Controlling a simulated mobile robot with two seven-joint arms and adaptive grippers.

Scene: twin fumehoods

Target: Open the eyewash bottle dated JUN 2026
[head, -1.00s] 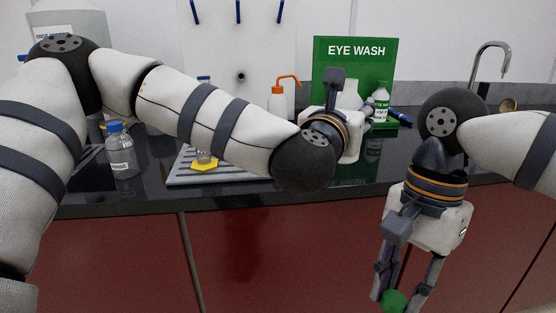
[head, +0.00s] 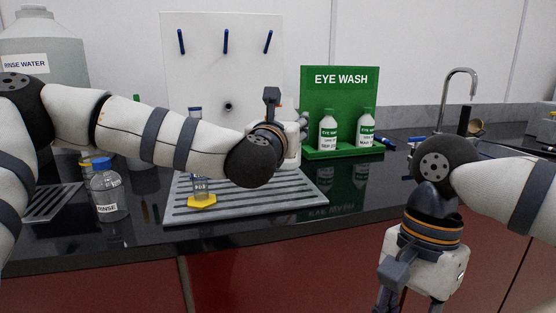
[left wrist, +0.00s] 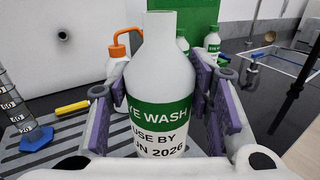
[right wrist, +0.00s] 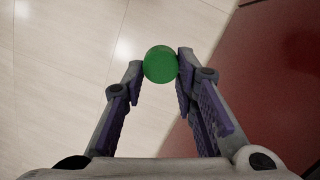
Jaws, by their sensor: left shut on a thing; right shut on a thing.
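My left gripper (head: 300,136) is shut on a white eyewash bottle (left wrist: 160,55) with a green band. In the left wrist view its label reads "USE BY" and "UN 2026", with the first letter cut off. The bottle is upright and its bare white neck shows no cap. My own left wrist hides most of it in the head view. My right gripper (right wrist: 162,64) is shut on a round green cap (right wrist: 160,65), held well apart from the bottle, over the floor in front of the red cabinets. In the head view its fingertips are below the picture.
The green eye wash stand (head: 341,84) holds two capped bottles (head: 328,131) (head: 367,126). A rinse bottle (head: 108,193) stands left. A tap (head: 457,73) is at right.

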